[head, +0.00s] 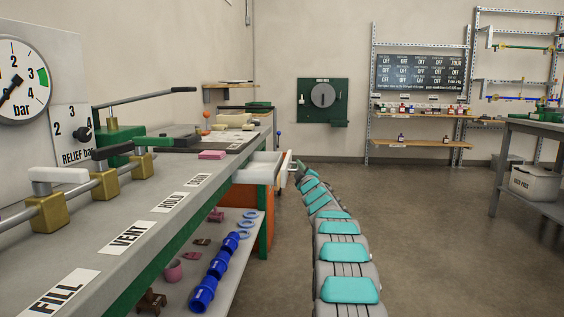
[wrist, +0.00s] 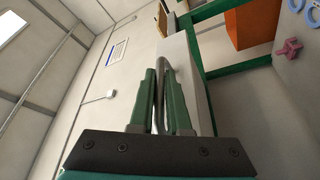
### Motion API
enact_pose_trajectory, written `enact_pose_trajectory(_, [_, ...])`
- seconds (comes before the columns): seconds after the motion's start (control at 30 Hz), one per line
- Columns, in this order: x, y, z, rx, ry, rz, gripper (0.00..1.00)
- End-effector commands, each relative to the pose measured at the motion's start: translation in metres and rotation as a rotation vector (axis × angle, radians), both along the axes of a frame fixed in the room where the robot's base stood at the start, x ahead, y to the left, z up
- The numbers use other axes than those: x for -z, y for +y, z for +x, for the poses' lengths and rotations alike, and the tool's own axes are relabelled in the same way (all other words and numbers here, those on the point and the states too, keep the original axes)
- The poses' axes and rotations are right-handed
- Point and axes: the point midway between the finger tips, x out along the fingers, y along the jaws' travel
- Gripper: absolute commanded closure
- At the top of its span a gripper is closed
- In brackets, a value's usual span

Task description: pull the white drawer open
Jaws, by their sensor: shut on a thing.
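The white drawer (head: 264,167) is at the far end of the workbench in the head view, and its box juts out past the bench's front edge. Its pale front also shows in the wrist view (wrist: 198,85), just right of my fingers. A curved grey metal handle (wrist: 168,64) stands off that front. My gripper (wrist: 160,95) has its two green fingers on either side of the handle bar, shut on it. In the head view my gripper (head: 299,167) is small and at the drawer's front, so the grip is hard to make out there.
The workbench (head: 150,211) runs along the left, with brass valves and a green lever pump (head: 118,146). Below it, a shelf holds blue pipe fittings (head: 215,268). An orange panel (wrist: 250,24) is under the drawer. Open floor (head: 430,225) lies to the right.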

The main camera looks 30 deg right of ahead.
Motion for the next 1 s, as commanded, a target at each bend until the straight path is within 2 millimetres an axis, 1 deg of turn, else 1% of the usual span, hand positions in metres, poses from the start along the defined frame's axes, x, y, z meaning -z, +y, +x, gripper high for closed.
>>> enact_pose_trajectory(0.03, [-0.002, -0.008, -0.005, 0.004, 0.003, 0.002, 1.0])
enact_pose_trajectory(0.2, [-0.001, -0.02, -0.013, 0.003, 0.0, 0.002, 1.0])
enact_pose_trajectory(0.37, [-0.001, -0.024, -0.016, 0.002, -0.001, 0.0, 1.0])
enact_pose_trajectory(0.63, [-0.001, -0.024, -0.016, 0.001, -0.002, 0.0, 1.0])
enact_pose_trajectory(0.67, [-0.001, -0.024, -0.016, 0.001, -0.002, 0.0, 0.84])
enact_pose_trajectory(0.7, [-0.001, -0.024, -0.016, 0.001, -0.002, 0.0, 0.8])
enact_pose_trajectory(0.9, [-0.001, -0.023, -0.016, 0.001, -0.002, 0.0, 0.57])
enact_pose_trajectory(0.93, [-0.001, -0.023, -0.016, 0.001, -0.002, 0.0, 0.55])
enact_pose_trajectory(1.0, [-0.001, -0.023, -0.016, 0.001, -0.001, 0.0, 0.55])
